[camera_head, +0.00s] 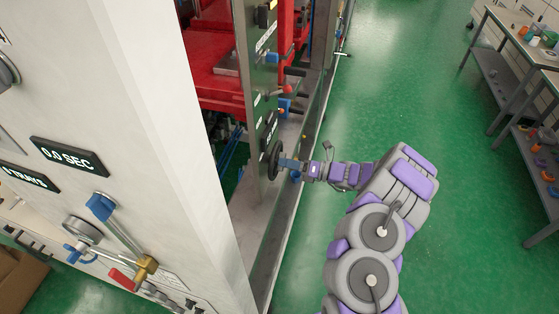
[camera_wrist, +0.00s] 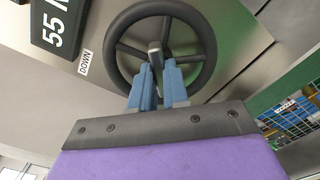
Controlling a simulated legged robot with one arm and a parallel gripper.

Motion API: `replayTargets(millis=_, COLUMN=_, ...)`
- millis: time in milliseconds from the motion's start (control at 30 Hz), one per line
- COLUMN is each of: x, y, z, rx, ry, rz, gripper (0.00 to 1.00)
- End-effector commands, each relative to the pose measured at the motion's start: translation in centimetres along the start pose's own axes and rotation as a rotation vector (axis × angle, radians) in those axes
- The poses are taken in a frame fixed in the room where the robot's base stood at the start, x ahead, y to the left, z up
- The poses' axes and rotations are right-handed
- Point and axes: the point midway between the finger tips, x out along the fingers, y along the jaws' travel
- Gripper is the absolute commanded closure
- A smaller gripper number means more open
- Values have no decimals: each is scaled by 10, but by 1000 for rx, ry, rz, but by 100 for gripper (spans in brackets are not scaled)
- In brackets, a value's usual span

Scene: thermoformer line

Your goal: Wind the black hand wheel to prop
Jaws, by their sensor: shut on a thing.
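The black hand wheel (camera_head: 273,160) is mounted on the side of the machine's upright metal panel. In the wrist view the wheel (camera_wrist: 204,27) faces me, with a round rim, spokes and a crank knob (camera_wrist: 154,52). My gripper (camera_head: 283,163) reaches the wheel from the right. In the wrist view its blue fingers (camera_wrist: 160,78) are closed around the knob, one on each side. A display reading "55" (camera_wrist: 62,22) and a "DOWN" label (camera_wrist: 84,62) are beside the wheel. The rest of the display text is cut off.
A white cabinet (camera_head: 110,100) with gauges and valves fills the left. Red machine parts (camera_head: 212,62) are behind the panel. Workbenches (camera_head: 490,75) stand at the far right. The green floor (camera_head: 400,70) between is clear.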

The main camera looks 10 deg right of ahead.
Motion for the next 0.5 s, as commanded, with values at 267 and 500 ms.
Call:
replayTargets(millis=267, x=0, y=-2, z=-2, rx=2, ry=2, rz=-6, gripper=100)
replayTargets(millis=500, x=-1, y=-1, z=-2, rx=59, ry=4, rz=-7, gripper=100)
